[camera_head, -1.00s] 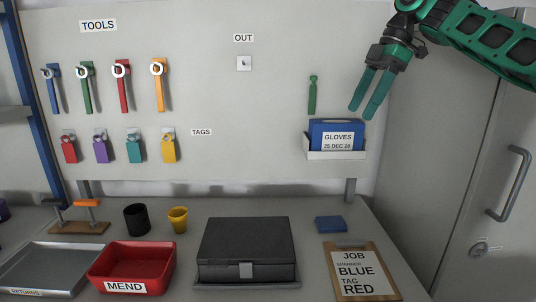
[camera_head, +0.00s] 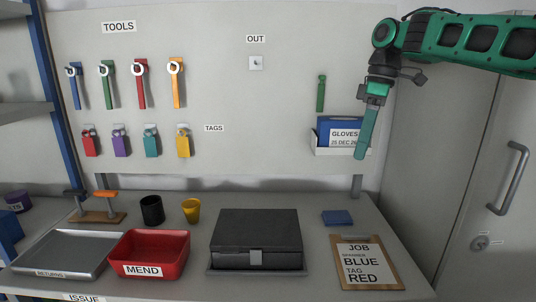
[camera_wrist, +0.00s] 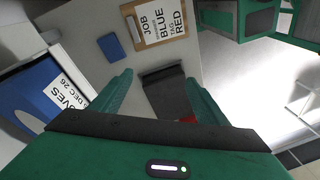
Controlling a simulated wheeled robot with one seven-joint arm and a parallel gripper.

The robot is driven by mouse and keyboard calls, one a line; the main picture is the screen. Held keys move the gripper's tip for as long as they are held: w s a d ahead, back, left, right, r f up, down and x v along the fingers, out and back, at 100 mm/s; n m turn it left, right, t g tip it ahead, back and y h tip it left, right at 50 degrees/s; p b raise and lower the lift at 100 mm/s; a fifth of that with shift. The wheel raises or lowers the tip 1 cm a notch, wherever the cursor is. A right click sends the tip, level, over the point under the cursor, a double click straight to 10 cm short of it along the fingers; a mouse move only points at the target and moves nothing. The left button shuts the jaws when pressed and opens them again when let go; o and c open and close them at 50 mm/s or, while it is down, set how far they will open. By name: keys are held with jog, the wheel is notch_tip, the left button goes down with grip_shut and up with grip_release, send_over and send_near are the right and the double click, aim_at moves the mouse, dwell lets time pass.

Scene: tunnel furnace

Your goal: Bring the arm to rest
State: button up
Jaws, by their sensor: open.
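My green arm reaches in from the upper right in the head view. My gripper (camera_head: 361,157) points down in front of the glove box (camera_head: 345,135), on the right side of the tool board. One finger hides the other in that view. In the wrist view my gripper (camera_wrist: 158,88) shows two fingers spread apart with nothing between them. The blue glove box (camera_wrist: 28,95) is at the left of the wrist view, beside the left finger. I cannot tell whether the finger touches the box or its holder.
Spanners hang on the board (camera_head: 230,85), with coloured tags below. The bench holds a black case (camera_head: 255,230), a red MEND tray (camera_head: 150,252), a grey tray (camera_head: 62,252), cups, a blue block (camera_head: 337,217) and a job clipboard (camera_head: 366,262). A grey cabinet door (camera_head: 500,160) stands right.

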jog(key=s+d+f+m, duration=0.5)
jog(key=s+f+m, duration=0.1)
jog(key=s, duration=0.5)
jog(key=s+d+f+m+h, duration=0.1)
jog(key=s+d+f+m, duration=0.5)
jog(key=s+f, duration=0.3)
jog(key=s+d+f+m, duration=0.6)
jog(key=s+f+m, duration=0.1)
jog(key=s, duration=0.8)
jog(key=shift+s+d+f+t+h, duration=0.15)
jog(key=shift+t+h, duration=0.15)
jog(key=shift+h, duration=0.1)
jog(key=shift+w+f, duration=0.2)
jog(key=shift+w, duration=0.4)
